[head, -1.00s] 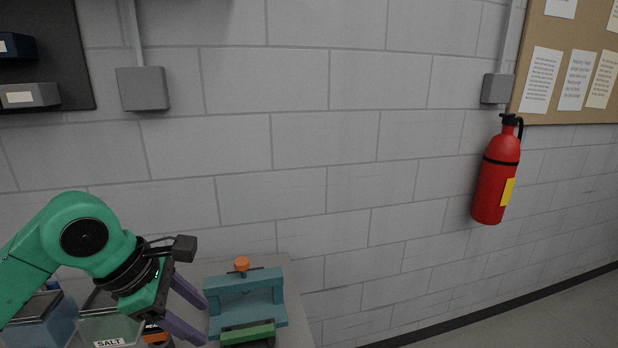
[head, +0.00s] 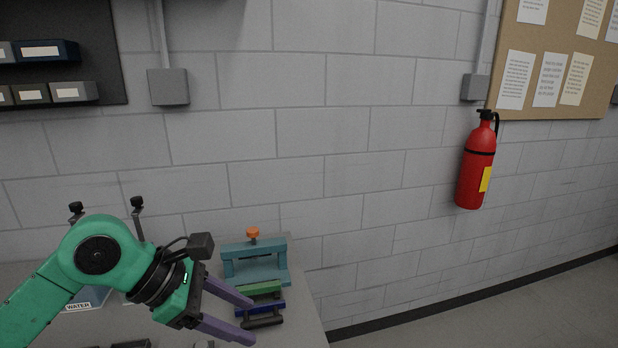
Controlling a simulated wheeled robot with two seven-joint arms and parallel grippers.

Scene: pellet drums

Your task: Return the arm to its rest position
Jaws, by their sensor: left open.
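My left arm is green and comes in from the left in the head view. Its left gripper (head: 249,322) has two purple fingers, spread apart with nothing between them. It is over the bench, in front of a teal fixture (head: 255,262) with an orange knob on top. A green bar (head: 258,288) and a blue bar (head: 268,308) lie in front of the fixture, close to the fingers in the picture. Whether the fingers touch them I cannot tell. My right gripper is not in view.
The grey bench (head: 302,290) ends at its right edge, with open floor (head: 480,315) beyond. A container labelled WATER (head: 88,297) is partly hidden behind my arm. A red fire extinguisher (head: 476,165) hangs on the block wall. Bins (head: 40,50) hang at upper left.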

